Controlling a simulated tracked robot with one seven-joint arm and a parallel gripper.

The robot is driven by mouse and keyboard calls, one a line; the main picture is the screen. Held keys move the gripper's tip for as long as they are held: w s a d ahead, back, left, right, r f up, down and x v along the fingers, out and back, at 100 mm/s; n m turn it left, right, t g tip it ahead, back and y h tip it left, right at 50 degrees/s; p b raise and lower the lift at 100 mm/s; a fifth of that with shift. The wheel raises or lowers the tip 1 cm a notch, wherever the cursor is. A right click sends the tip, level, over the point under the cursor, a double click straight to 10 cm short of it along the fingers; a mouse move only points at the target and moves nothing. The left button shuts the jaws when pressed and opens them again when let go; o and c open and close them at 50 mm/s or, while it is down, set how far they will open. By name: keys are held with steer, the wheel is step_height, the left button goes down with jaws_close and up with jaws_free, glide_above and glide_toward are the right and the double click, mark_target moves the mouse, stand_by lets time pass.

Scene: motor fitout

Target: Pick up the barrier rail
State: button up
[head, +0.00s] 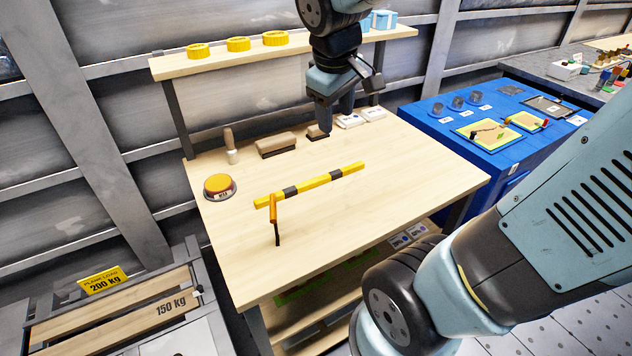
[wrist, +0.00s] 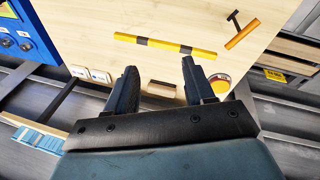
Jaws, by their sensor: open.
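The barrier rail (head: 318,182) is a yellow bar with black bands. It lies across the middle of the wooden workbench (head: 350,235), slanting up to the right. In the wrist view the rail (wrist: 190,50) lies beyond my fingertips, toward the top. My gripper (head: 336,118) hangs over the back of the bench, behind the rail and apart from it. In the wrist view its two fingers (wrist: 158,68) stand wide apart with nothing between them. An orange-handled tool (head: 274,210) with a dark end lies close by the rail's left end; I cannot tell if they touch.
A round orange-topped tin (head: 220,187), a brush (head: 231,147) and a wooden block (head: 276,145) stand along the bench's left and back. A shelf (head: 215,66) with yellow rings runs behind. A blue cabinet (head: 490,125) stands right. The bench's front is clear.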

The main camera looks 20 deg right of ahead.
steer(key=w+a+f+n+g+h, duration=0.2)
steer(key=w+a+f+n+h, duration=0.15)
steer(key=w+f+n, duration=0.45)
steer(key=n+h, duration=0.3)
steer(key=n, duration=0.3)
glide_toward(312, 180)
steer(key=d+f, duration=0.2)
steer(key=shift+w+d+f+t, duration=0.1)
steer(key=shift+w+f+t, duration=0.1)
steer(key=shift+f+t, duration=0.2)
steer(key=shift+s+x, duration=0.15)
steer(key=shift+x, duration=1.15)
steer(key=shift+s+x, duration=0.2)
steer(key=shift+x, duration=1.1)
steer(key=shift+w+d, duration=0.1)
steer(key=shift+c, duration=0.4)
jaws_close()
